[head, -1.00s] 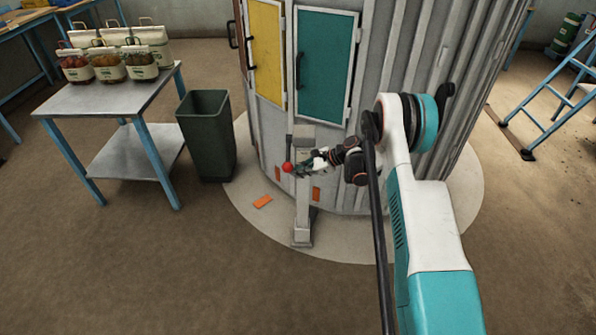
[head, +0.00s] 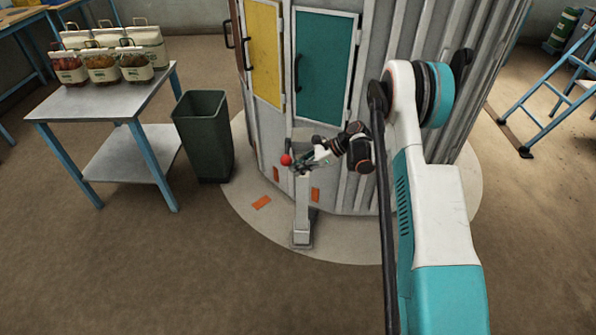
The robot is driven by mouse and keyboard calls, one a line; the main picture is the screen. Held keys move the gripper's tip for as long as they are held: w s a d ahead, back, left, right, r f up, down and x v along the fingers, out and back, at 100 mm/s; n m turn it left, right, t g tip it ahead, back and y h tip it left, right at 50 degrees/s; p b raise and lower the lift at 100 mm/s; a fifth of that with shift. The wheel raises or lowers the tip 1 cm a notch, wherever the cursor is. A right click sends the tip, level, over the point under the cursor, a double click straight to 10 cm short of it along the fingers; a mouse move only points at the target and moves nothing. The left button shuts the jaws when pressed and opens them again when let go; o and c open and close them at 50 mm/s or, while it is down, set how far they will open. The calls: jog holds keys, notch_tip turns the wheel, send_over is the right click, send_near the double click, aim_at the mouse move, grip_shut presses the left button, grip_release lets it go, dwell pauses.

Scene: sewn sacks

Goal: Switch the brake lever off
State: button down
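The brake lever is a short lever with a red ball knob (head: 286,160) at the head of a grey post (head: 303,210), in front of the round corrugated metal structure. My gripper (head: 301,164) is at the post's head, just right of the red knob, reaching in from the right. The fingers are small and dark here, partly overlapping the lever. I cannot tell whether they touch it or are open or shut. The lever's rod is mostly hidden.
The metal structure (head: 395,60) has a yellow door (head: 264,50) and a teal door (head: 324,65) behind the post. A dark green bin (head: 205,135) and a metal table (head: 115,100) with several filled containers stand left. A blue ladder (head: 560,90) stands right.

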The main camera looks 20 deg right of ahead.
aim_at(289, 157)
jog(key=shift+w+d+r+p, duration=0.1)
jog(key=shift+w+r+p, duration=0.15)
jog(key=shift+r, duration=0.85)
jog(key=shift+w+a+r+p, duration=0.1)
jog(key=shift+w+r+p, duration=0.15)
jog(key=shift+r, duration=0.8)
jog(key=shift+w+d+r+p, duration=0.15)
jog(key=shift+r+p, duration=0.1)
jog(key=shift+r, duration=0.85)
jog(key=shift+w+r, duration=0.1)
